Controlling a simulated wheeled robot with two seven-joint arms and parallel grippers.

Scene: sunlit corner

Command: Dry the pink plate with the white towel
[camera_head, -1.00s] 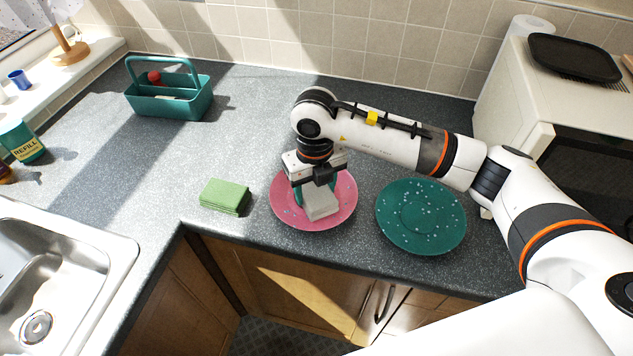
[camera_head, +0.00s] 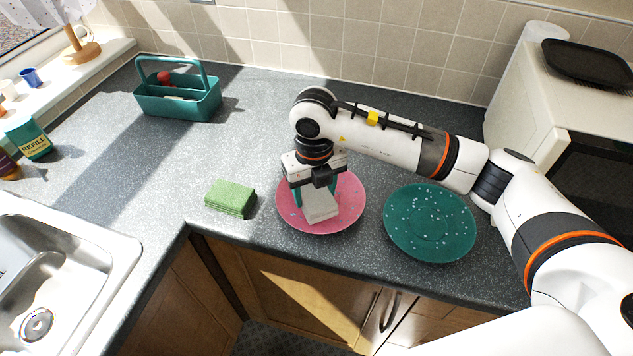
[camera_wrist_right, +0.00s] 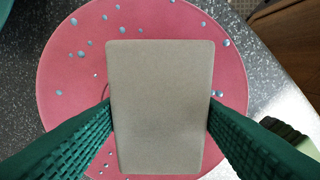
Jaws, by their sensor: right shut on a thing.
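The pink plate (camera_head: 347,190) lies on the grey worktop near its front edge. In the right wrist view, the pink plate (camera_wrist_right: 75,80) carries several water drops. The white towel (camera_head: 319,206) is a folded block over the plate; in the right wrist view the towel (camera_wrist_right: 160,105) covers the plate's middle. My right gripper (camera_head: 315,197) is shut on the towel, and its green fingers (camera_wrist_right: 160,118) press on both sides of it. I cannot tell whether the towel touches the plate. My left gripper is not in view.
A teal plate (camera_head: 430,222) with drops lies to the right. A green folded cloth (camera_head: 230,198) lies to the left. A teal caddy (camera_head: 178,100) stands at the back left, a sink (camera_head: 60,260) at the front left, and a microwave (camera_head: 590,130) at the right. The worktop's middle is free.

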